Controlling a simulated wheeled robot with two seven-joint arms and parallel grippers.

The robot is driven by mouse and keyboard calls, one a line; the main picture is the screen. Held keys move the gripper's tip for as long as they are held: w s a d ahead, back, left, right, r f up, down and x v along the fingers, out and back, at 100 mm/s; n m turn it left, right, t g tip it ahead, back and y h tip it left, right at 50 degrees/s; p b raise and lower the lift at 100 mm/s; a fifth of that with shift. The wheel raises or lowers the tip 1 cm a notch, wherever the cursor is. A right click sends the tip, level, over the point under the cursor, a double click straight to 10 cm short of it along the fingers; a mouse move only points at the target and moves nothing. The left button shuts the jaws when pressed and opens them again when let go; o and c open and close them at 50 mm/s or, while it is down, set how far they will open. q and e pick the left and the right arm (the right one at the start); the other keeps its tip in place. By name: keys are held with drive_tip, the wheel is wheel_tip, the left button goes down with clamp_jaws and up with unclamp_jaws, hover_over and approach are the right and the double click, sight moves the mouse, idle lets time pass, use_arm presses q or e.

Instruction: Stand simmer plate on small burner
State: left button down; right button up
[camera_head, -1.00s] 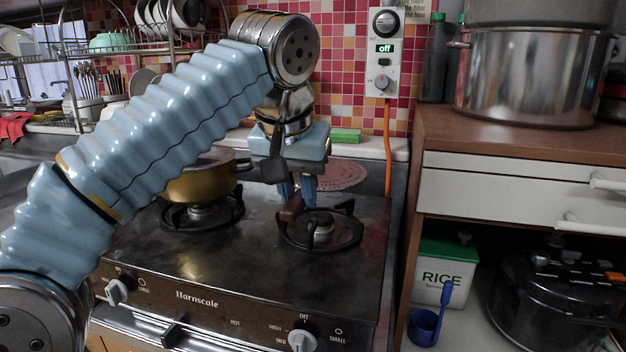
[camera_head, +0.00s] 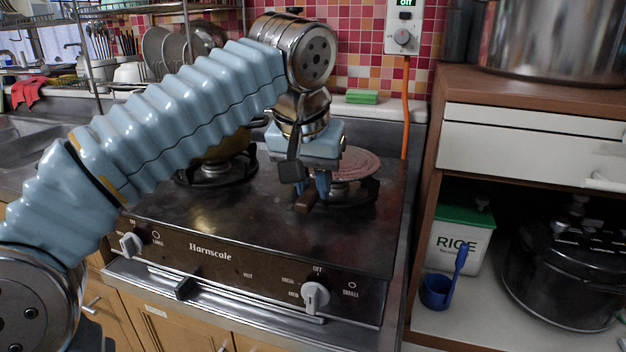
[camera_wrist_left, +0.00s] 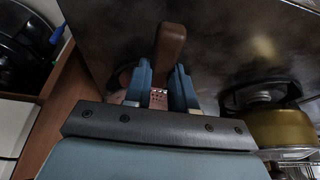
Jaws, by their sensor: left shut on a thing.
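The simmer plate (camera_head: 352,164) is a reddish perforated disc with a brown wooden handle (camera_head: 306,203). My left gripper (camera_head: 320,185) points down and is shut on the plate near its handle. In the left wrist view the handle (camera_wrist_left: 170,45) sticks out past the two blue fingers (camera_wrist_left: 160,88). The disc overlaps the rear part of the small burner (camera_head: 350,198) at the right of the stove; I cannot tell whether it touches the grate. The gripper hides part of the disc. My right gripper is not in view.
A brass pot (camera_head: 228,145) stands on the left burner, partly behind my left arm; it also shows in the left wrist view (camera_wrist_left: 282,128). An orange hose (camera_head: 405,110) runs down behind the stove. A wooden cabinet (camera_head: 430,160) borders the stove on the right. The stove's front is clear.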

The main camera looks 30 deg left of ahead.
use_arm(q)
drive_tip(key=shift+f+b, duration=0.45)
drive_tip(key=shift+f, duration=0.1)
drive_tip(key=c, duration=0.8)
unclamp_jaws()
drive_tip(key=shift+c, duration=0.2)
drive_tip(key=shift+r, duration=0.15)
